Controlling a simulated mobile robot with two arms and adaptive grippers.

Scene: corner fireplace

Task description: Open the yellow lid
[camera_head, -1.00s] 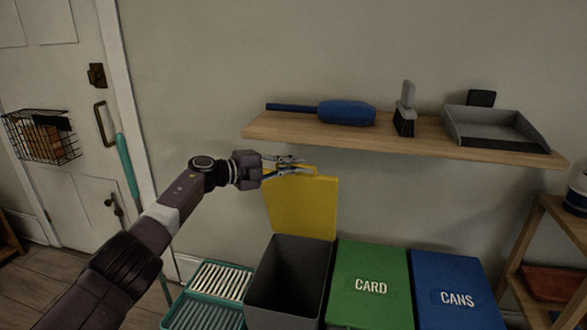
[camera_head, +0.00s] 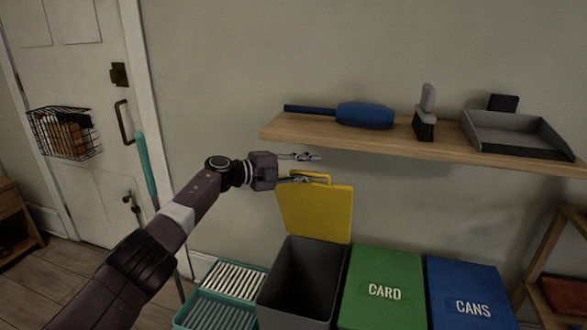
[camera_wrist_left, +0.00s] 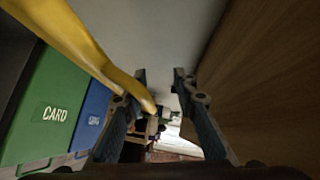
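The yellow lid (camera_head: 317,212) stands raised, nearly upright against the wall, behind the open grey bin (camera_head: 293,300). Its handle (camera_head: 313,174) is at the top edge. My left gripper (camera_head: 314,167) is at the handle with its two fingers spread, one above the handle and one close to it. In the left wrist view the fingers (camera_wrist_left: 160,88) are apart, and a yellow part of the lid (camera_wrist_left: 82,46) runs in from the upper left to the left finger. Whether they touch is unclear. My right gripper is not in view.
The wooden shelf (camera_head: 390,143) is just above my left gripper, holding a blue duster (camera_head: 364,115), a brush (camera_head: 425,118) and a dustpan (camera_head: 515,137). Green CARD (camera_head: 385,285) and blue CANS (camera_head: 465,290) lids are right of the grey bin. A teal rack (camera_head: 228,290) is to its left.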

